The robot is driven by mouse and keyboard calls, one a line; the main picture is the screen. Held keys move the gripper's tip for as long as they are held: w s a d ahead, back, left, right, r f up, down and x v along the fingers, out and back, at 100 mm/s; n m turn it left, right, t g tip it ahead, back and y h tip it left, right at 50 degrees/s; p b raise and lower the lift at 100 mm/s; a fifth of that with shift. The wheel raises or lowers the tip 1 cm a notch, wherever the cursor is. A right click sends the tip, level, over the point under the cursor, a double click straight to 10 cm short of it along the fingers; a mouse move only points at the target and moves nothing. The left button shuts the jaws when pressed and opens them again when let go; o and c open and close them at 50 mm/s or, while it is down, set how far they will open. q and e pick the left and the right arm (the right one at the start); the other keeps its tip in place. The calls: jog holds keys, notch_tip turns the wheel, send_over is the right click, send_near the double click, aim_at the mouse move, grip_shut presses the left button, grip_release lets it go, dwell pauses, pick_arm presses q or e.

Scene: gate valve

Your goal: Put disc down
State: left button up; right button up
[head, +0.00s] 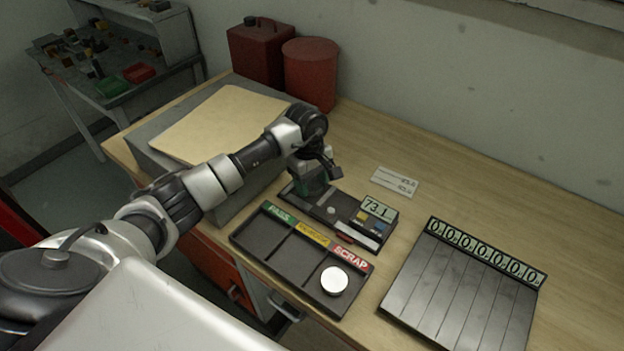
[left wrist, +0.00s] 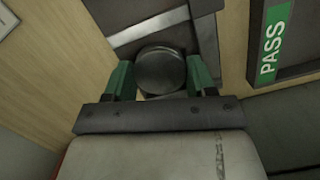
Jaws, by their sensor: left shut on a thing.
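My left gripper (head: 313,184) is at the left end of a dark measuring device (head: 345,218) with a lit display reading 73.1. In the left wrist view its green fingers (left wrist: 161,78) are shut on a round grey metal disc (left wrist: 160,68), one finger on each side. The disc is over or on the device; I cannot tell if it touches. In the head view the gripper hides this disc. A black tray (head: 262,238) has compartments labelled PASS, a yellow middle label and SCRAP. A pale disc (head: 334,281) lies in the SCRAP compartment. My right gripper is not in view.
A black slotted board (head: 458,290) with a row of zero displays lies at the right. A white card (head: 395,182) lies behind the device. A tan folder (head: 222,122) on a grey block, a red can (head: 262,55) and a red bin (head: 310,75) stand behind my arm.

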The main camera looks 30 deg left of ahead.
pick_arm(q)
jog(key=shift+f, duration=0.15)
jog(key=o, duration=0.8)
jog(key=shift+o, duration=0.2)
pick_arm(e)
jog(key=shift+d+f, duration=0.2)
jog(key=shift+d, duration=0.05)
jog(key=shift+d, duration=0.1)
pick_arm(q)
jog(key=shift+w+r, duration=0.1)
jog(key=shift+r, duration=0.3)
notch_tip(320, 180, up, 12)
jog(key=a+b, duration=0.1)
jog(key=b, duration=0.3)
jog(key=shift+w+a+f, duration=0.15)
jog(key=shift+f, duration=0.1)
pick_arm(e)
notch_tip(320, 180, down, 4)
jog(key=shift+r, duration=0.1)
